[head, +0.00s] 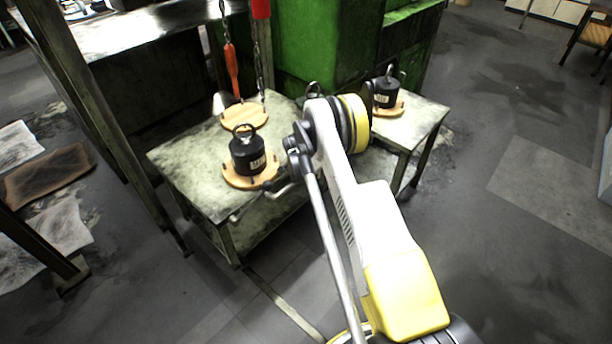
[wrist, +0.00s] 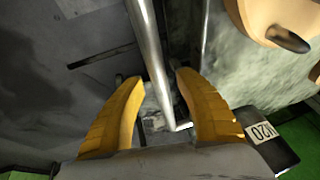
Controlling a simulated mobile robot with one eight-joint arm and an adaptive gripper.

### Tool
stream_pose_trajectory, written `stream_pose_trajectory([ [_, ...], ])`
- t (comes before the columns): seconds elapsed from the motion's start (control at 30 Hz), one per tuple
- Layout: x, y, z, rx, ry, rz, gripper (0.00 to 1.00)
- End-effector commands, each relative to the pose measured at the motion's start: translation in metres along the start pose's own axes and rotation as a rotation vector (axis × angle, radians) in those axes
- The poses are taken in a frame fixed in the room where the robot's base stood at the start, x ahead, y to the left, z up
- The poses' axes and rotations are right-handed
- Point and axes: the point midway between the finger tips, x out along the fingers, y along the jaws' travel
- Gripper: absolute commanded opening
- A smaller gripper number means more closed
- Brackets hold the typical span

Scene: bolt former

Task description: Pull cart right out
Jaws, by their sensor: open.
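Two worn metal carts stand in the head view. The right cart (head: 418,127) bears a black weight (head: 386,93) on a wooden disc. The left cart (head: 190,165) bears another black weight (head: 250,155) on a wooden disc. My arm reaches over the gap between them, and my gripper's fingers are not clear there. In the wrist view my gripper (wrist: 157,78) is open, its yellow fingers on either side of a grey metal bar (wrist: 150,45). The bar lies between the fingers without being gripped. I cannot tell which cart it belongs to.
A green machine (head: 325,45) stands behind the carts. A red-handled chain hoist (head: 231,70) hangs above the left cart. A dark steel post (head: 85,95) stands at the left. The floor (head: 490,260) is clear at the right. A labelled black weight (wrist: 268,140) lies near the right finger.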

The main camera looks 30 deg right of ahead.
Motion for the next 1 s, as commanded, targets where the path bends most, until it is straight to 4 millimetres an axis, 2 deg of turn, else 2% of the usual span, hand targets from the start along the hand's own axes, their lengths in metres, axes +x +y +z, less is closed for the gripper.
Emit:
stream_pose_trajectory([
  [0.27,0.001,0.0,0.0,0.0,0.0,0.0,0.41],
  [0.37,0.001,0.0,0.0,0.0,0.0,0.0,0.15],
  [0.4,0.001,0.0,0.0,0.0,0.0,0.0,0.03],
  [0.43,0.001,0.0,0.0,0.0,0.0,0.0,0.0],
  [0.8,0.001,0.001,0.0,0.001,0.0,0.0,0.0],
  [1.0,0.0,0.013,-0.001,0.002,-0.002,0.004,0.0],
])
